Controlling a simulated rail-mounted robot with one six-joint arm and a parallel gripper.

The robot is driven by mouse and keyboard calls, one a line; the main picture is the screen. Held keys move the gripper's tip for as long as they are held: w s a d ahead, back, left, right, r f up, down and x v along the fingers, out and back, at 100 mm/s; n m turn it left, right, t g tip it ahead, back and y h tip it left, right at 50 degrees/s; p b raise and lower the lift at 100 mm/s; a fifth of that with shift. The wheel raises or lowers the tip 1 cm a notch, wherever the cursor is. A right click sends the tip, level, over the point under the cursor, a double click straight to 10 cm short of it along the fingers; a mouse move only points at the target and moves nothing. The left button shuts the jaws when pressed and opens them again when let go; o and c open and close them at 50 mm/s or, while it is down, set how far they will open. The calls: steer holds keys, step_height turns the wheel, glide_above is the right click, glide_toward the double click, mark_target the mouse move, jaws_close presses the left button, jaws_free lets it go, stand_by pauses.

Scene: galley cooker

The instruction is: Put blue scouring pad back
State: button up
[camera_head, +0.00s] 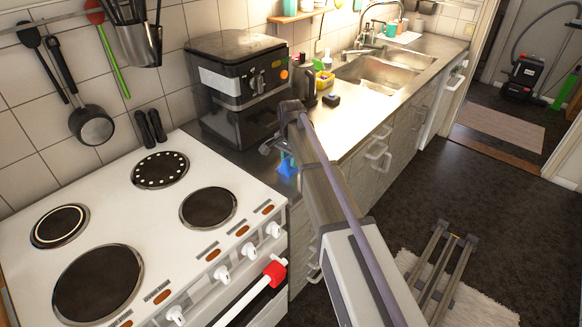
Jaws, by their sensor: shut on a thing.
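My gripper (281,152) is over the front edge of the steel counter, just right of the cooker. A small bright blue piece, which looks like the blue scouring pad (287,163), shows right below it, and the gripper is shut on it. My arm hides part of the gripper and the pad's right side. The counter's front edge lies just behind and below the pad. A small yellow caddy (324,82) stands on the counter by the sink, with blue and greenish things at it that are too small to make out.
A black air-fryer-like appliance (239,88) stands behind my gripper. A kettle (303,80) and a small dark item (331,100) are to its right. The white cooker (140,230) has bare hotplates. Clear counter lies before the sink (385,70). A step stool (440,268) is on the floor.

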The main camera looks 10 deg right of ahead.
steer(key=shift+r, duration=0.2)
steer(key=shift+f, duration=0.25)
steer(key=o, duration=0.9)
steer(key=shift+c, duration=0.2)
step_height(320, 180, up, 13)
steer(key=p, duration=1.3)
steer(key=s+f+n+b, duration=0.2)
steer(key=s+n, duration=0.8)
steer(key=s, duration=1.9)
steer(key=shift+s+n, duration=0.15)
steer(key=shift+n, duration=0.15)
